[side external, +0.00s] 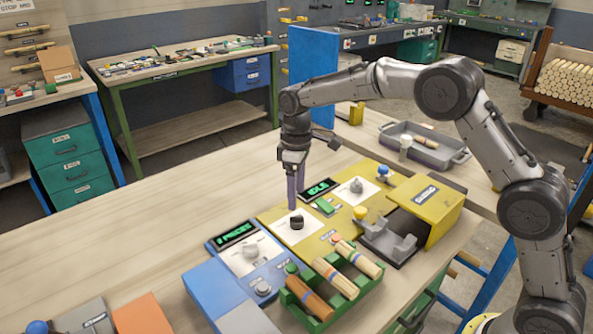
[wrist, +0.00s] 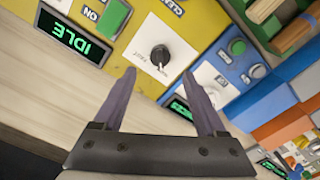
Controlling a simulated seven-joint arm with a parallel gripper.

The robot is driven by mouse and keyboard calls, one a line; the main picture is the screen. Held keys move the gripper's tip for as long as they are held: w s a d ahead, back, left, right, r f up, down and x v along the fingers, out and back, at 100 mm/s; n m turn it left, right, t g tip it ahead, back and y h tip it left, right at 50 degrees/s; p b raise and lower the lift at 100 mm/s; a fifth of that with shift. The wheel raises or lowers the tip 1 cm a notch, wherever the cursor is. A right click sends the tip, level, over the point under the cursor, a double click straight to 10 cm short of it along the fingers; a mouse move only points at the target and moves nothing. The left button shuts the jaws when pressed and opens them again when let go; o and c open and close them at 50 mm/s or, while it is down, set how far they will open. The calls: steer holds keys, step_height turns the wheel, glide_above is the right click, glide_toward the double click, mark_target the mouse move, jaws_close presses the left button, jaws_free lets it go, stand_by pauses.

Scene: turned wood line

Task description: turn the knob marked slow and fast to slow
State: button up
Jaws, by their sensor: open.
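A black knob (side external: 297,222) sits on a white plate on the yellow panel (side external: 268,217). In the wrist view the black knob (wrist: 160,55) has a pale pointer mark on its lower side, and small lettering beside it seems to read FAST. The SLOW lettering is not readable. My gripper (side external: 294,204) points down just above the knob. In the wrist view my gripper (wrist: 159,76) is open, its two purple fingers apart on either side below the knob, with nothing between them. Whether a finger touches the knob cannot be told.
An IDLE display (side external: 318,188), a green button (side external: 324,207) and another knob (side external: 356,185) share the yellow panel. A blue panel (side external: 232,262) adjoins it. A green rack (side external: 318,302) of wooden pieces stands in front.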

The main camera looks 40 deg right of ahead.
step_height(320, 180, up, 6)
steer(key=shift+r, duration=0.15)
stand_by(0.3)
step_height(320, 180, up, 8)
steer(key=r+t, duration=0.1)
steer(key=t, duration=0.1)
glide_above(297, 216)
steer(key=s+d, duration=0.2)
steer(key=s, duration=0.1)
steer(key=s+d+r+m+t, duration=0.2)
steer(key=s+r, duration=0.5)
steer(key=s, duration=0.5)
steer(key=s+d+f+m+t, duration=0.1)
steer(key=s+d+f+m, duration=0.15)
steer(key=s, duration=1.05)
steer(key=s+f+m, duration=0.2)
steer(key=s+f, duration=0.4)
steer(key=f, duration=0.3)
steer(key=shift+s+a+t, duration=0.15)
steer(key=shift+s+t, duration=0.15)
steer(key=shift+s, duration=0.05)
